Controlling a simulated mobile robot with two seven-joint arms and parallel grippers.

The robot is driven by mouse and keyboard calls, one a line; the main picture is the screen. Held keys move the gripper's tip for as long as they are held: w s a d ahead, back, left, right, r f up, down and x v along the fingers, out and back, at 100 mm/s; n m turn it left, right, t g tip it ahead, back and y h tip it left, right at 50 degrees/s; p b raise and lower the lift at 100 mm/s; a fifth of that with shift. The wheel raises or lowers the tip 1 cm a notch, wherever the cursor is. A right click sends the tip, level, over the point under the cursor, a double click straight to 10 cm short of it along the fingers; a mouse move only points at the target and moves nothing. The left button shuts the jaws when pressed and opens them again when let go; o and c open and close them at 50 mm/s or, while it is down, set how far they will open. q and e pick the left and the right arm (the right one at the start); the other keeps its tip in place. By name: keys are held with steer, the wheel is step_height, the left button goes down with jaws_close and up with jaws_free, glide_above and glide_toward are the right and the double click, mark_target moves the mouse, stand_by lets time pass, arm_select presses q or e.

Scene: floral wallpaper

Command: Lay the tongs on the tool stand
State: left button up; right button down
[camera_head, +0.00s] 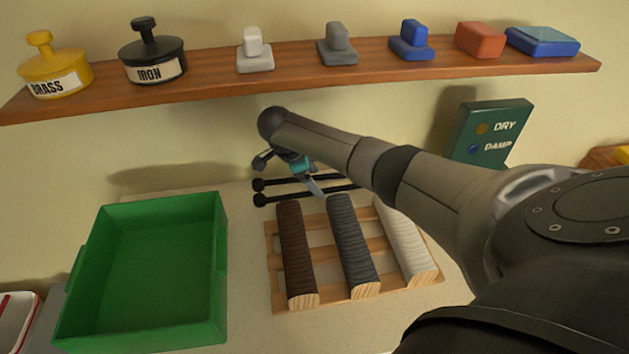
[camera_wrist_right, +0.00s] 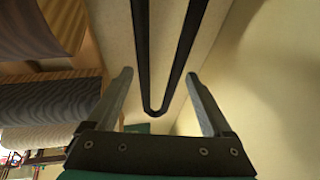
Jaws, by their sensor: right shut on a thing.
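The black tongs (camera_head: 289,200) show in the head view as two slim, roughly parallel bars with round knobs at their left ends, behind the brush rack. Their right end is hidden behind my right arm. In the right wrist view the tongs (camera_wrist_right: 155,108) form a dark U, its bend towards my palm. My right gripper (camera_head: 302,182) is at the tongs, its two fingers (camera_wrist_right: 159,76) on either side of the bars and shut on them. I cannot make out a separate tool stand. My left gripper is not in view.
A wooden rack (camera_head: 334,295) with three brushes stands in front of the tongs. A green tray (camera_head: 140,333) is at left. A shelf (camera_head: 205,82) with labelled pots and several blocks runs above. A green DRY/DAMP sign (camera_head: 487,130) stands behind my arm.

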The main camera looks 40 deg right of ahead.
steer(key=shift+w+r+g+y+b, duration=0.15)
steer(key=shift+g+y+b, duration=0.35)
steer(key=shift+g+b, duration=0.5)
steer(key=shift+f, duration=0.75)
steer(key=shift+f, duration=0.1)
jaws_free()
